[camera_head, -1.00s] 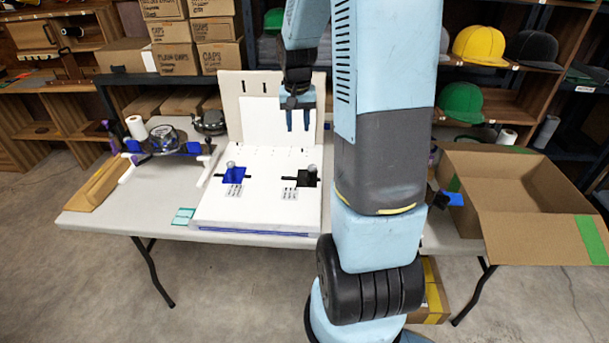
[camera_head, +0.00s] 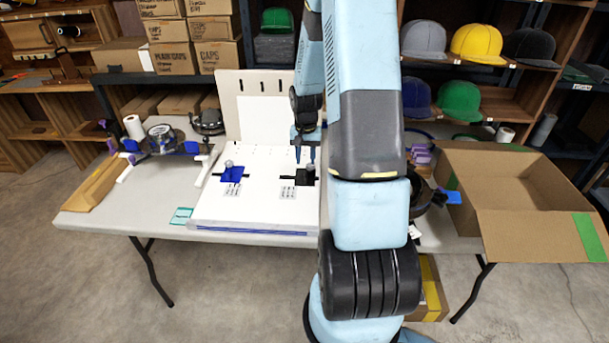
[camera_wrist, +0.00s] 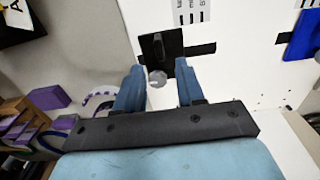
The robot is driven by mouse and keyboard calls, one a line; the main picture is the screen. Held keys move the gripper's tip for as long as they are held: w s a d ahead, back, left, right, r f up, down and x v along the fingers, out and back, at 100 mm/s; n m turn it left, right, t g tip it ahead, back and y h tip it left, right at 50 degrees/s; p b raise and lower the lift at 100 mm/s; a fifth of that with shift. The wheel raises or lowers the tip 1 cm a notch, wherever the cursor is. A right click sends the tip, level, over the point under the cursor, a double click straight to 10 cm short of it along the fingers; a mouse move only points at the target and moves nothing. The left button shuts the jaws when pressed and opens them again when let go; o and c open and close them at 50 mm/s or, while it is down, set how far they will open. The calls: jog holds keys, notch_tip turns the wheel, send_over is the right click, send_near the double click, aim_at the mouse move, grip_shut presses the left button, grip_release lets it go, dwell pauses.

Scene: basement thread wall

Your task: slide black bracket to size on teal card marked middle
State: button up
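The black bracket (camera_head: 305,176) sits at the right of the white board (camera_head: 255,212), on a dark slot above a printed scale label. In the wrist view, the black bracket (camera_wrist: 163,46) shows with a round grey knob between my fingertips. My gripper (camera_wrist: 159,72) is open, one blue finger on each side of the knob; I cannot tell whether either touches it. In the head view, my gripper (camera_head: 306,153) is just above the bracket, partly hidden by my arm. The teal card (camera_head: 181,216) lies on the table at the board's front left; its marking is too small to read.
A blue bracket (camera_head: 232,174) sits on the board's left slot. An upright panel (camera_head: 247,92) stands behind the board. An open cardboard box (camera_head: 500,200) is at the table's right.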

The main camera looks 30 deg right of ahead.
aim_at(305, 173)
notch_tip(305, 173, down, 8)
jog(key=shift+r, duration=0.15)
jog(key=shift+c, duration=0.4)
grip_shut()
dwell(0.5)
